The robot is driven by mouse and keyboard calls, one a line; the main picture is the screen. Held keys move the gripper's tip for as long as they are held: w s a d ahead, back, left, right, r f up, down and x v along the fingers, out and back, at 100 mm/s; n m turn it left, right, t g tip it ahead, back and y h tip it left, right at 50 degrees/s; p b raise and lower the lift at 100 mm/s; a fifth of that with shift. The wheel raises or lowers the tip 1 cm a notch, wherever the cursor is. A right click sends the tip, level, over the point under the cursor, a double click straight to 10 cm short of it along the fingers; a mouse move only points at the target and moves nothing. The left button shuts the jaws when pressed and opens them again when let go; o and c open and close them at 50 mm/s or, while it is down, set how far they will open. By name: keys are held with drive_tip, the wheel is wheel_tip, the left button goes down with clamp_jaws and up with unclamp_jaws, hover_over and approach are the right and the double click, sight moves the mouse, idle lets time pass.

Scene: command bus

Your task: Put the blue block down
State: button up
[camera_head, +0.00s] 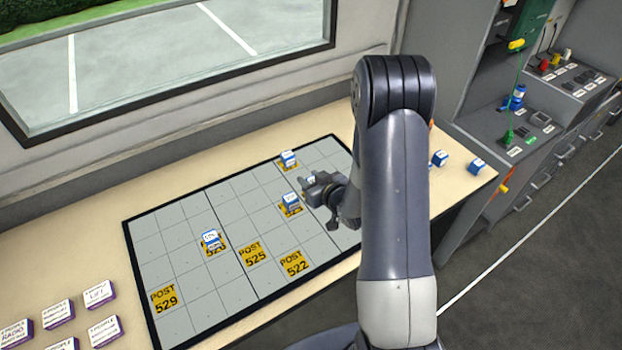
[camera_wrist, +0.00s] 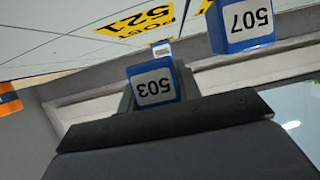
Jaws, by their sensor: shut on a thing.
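My gripper (camera_head: 318,190) is shut on a blue block with a white label, over the right half of the grey gridded board (camera_head: 228,208). In the wrist view, the held blue block (camera_wrist: 153,86) reads 503, upside down, between the dark jaws (camera_wrist: 150,100). In the head view, the jaws hide most of it. Whether its base touches the board I cannot tell. A yellow POST 521 label (camera_wrist: 135,22) lies on the board near it in the wrist view. Another blue block (camera_wrist: 241,25), labelled 507, stands close by to the right in that view.
Other blue blocks stand on the board, one close left of my gripper (camera_head: 290,204), one at the back (camera_head: 288,159) and one at left (camera_head: 211,239). Posts 525 (camera_head: 254,255), 522 (camera_head: 294,264) and 529 (camera_head: 165,299) are bare. Two loose blocks (camera_head: 439,158) (camera_head: 477,166) sit right.

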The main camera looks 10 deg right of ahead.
drive_tip(key=shift+f+b, duration=0.4)
drive_tip(key=shift+b, duration=0.1)
drive_tip(key=shift+s+f+b, duration=0.15)
drive_tip(key=shift+f+b, duration=0.1)
drive_tip(key=shift+b, duration=0.15)
drive_tip(key=o, duration=1)
drive_tip(key=shift+s+f, duration=0.1)
drive_tip(key=shift+f, duration=0.1)
drive_tip(key=shift+c, duration=0.2)
drive_tip(key=shift+r+p, duration=0.75)
drive_tip(key=shift+p, duration=0.3)
drive_tip(key=b+v, duration=0.1)
drive_tip(key=v, duration=1)
drive_tip(key=shift+s+d+r+b, duration=0.1)
drive_tip(key=shift+s+r+b, duration=0.15)
drive_tip(key=shift+r+b, duration=0.05)
